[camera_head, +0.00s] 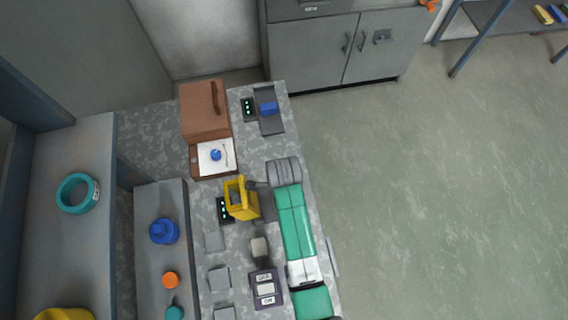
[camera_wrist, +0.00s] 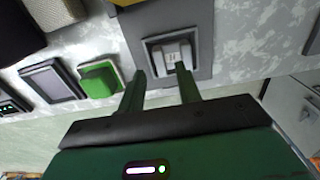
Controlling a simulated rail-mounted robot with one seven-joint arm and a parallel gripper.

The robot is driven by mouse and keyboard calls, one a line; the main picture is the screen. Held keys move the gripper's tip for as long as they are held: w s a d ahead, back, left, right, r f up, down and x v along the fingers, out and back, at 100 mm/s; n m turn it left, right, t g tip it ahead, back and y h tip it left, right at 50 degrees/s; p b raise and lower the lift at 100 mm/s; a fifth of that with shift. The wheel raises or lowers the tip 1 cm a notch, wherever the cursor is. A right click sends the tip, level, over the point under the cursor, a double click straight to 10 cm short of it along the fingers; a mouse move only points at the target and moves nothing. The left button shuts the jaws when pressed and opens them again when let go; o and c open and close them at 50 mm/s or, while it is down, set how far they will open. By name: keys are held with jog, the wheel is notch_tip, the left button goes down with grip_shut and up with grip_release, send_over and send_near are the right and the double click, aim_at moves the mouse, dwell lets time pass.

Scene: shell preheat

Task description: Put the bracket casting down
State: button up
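A small pale grey piece (camera_wrist: 172,54), which may be the bracket casting, sits in a square recess on a grey plate (camera_wrist: 203,22). In the head view the grey plate (camera_head: 264,208) lies beside a yellow frame-shaped fixture (camera_head: 240,199). My arm covers the gripper and the pale piece there.
A green button (camera_wrist: 100,79) and a framed grey panel (camera_wrist: 52,82) lie left of the fingers. A switch box (camera_head: 267,288), a brown box (camera_head: 204,112) and a blue part (camera_head: 268,107) on another plate are on the bench. Open floor lies right.

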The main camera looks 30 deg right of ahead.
notch_tip(320, 180, up, 9)
jog(key=shift+p, duration=0.45)
jog(key=w+a+r+n+t+h, duration=0.1)
jog(key=w+r+n+t, duration=0.3)
jog(key=r, duration=0.5)
jog(key=w+a+r+n+t, duration=0.15)
jog(key=w+r+t, duration=0.35)
jog(key=r, duration=0.5)
jog(key=w+a+r+n+t+h, duration=0.15)
jog(key=w+r+n, duration=0.3)
jog(key=r, duration=0.45)
jog(key=s+a+r+n+t+y, duration=0.1)
jog(key=s+a+r+n+t, duration=0.15)
jog(key=r, duration=0.65)
jog(key=s+a+r+n+t, duration=0.1)
jog(key=a+r+n+t, duration=0.2)
jog(key=r, duration=0.6)
jog(key=s+a+r+n+t+y, duration=0.1)
jog(key=s+r+n+t, duration=0.1)
jog(key=r+t, duration=0.45)
jog(key=s+a+r+n+t, duration=0.2)
jog(key=s+r+n, duration=0.2)
jog(key=s+r, duration=0.3)
notch_tip(320, 180, up, 4)
jog(key=shift+s+r, duration=0.2)
jog(key=shift+s, duration=0.15)
